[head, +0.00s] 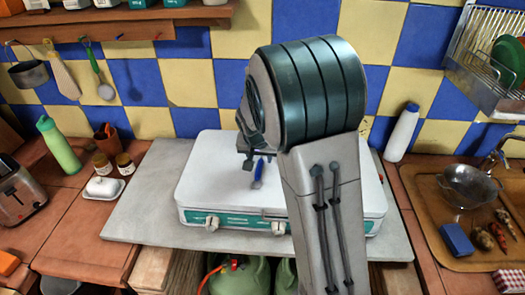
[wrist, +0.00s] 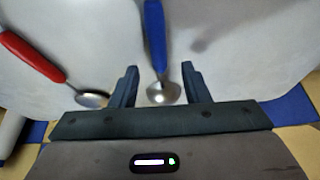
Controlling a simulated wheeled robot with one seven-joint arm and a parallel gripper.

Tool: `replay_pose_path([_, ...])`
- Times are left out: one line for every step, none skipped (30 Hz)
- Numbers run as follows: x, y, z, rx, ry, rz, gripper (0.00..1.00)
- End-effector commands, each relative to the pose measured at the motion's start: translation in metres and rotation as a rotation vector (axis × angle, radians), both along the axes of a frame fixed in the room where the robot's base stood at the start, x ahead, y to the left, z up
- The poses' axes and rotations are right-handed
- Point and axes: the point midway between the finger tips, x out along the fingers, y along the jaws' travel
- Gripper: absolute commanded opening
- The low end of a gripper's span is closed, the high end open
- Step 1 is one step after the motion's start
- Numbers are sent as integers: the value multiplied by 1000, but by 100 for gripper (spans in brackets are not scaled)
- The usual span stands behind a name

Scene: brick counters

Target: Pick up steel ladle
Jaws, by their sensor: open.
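A steel utensil with a blue handle (wrist: 155,35) and a small round steel bowl (wrist: 161,93), which looks like the steel ladle, lies on the white top surface. Its blue handle also shows in the head view (head: 258,172). A second utensil with a red handle (wrist: 32,57) and a round steel head lies to the left in the wrist view. My gripper (wrist: 158,70) is open, with the blue-handled utensil between its two fingers and a gap on each side. In the head view my arm hides the red-handled utensil and much of my gripper.
The white stove-like unit (head: 205,185) stands on a grey slab (head: 140,225). A white bottle (head: 402,132) stands to its right, near a wooden tray (head: 425,205) with a steel colander. A green bottle (head: 58,146) and butter dish (head: 104,188) stand left.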

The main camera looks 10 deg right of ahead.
Motion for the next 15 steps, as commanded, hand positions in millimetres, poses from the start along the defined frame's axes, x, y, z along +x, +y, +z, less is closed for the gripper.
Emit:
replay_pose_path([2,-1,-4,-1,3,-1,42])
replay_pose_path([3,-1,-7,0,2,0,42])
replay_pose_path([4,-2,-10,0,1,0,42])
replay_pose_path([4,-2,-11,0,1,0,42])
replay_pose_path([5,-2,-13,0,1,0,42])
replay_pose_path([5,-2,-14,0,0,0,42])
replay_pose_path([6,-2,-14,0,0,0,42])
replay_pose_path([6,-2,-15,0,-1,0,42])
replay_pose_path([6,-2,-15,0,-1,0,42])
replay_pose_path([6,-2,-15,0,-1,0,42])
replay_pose_path([6,-2,-15,0,-1,0,42])
replay_pose_path([6,-2,-15,0,-1,0,42])
replay_pose_path([6,-2,-15,0,-1,0,42])
replay_pose_path([6,-2,-15,0,-1,0,34])
replay_pose_path([6,-2,-15,0,-1,0,23])
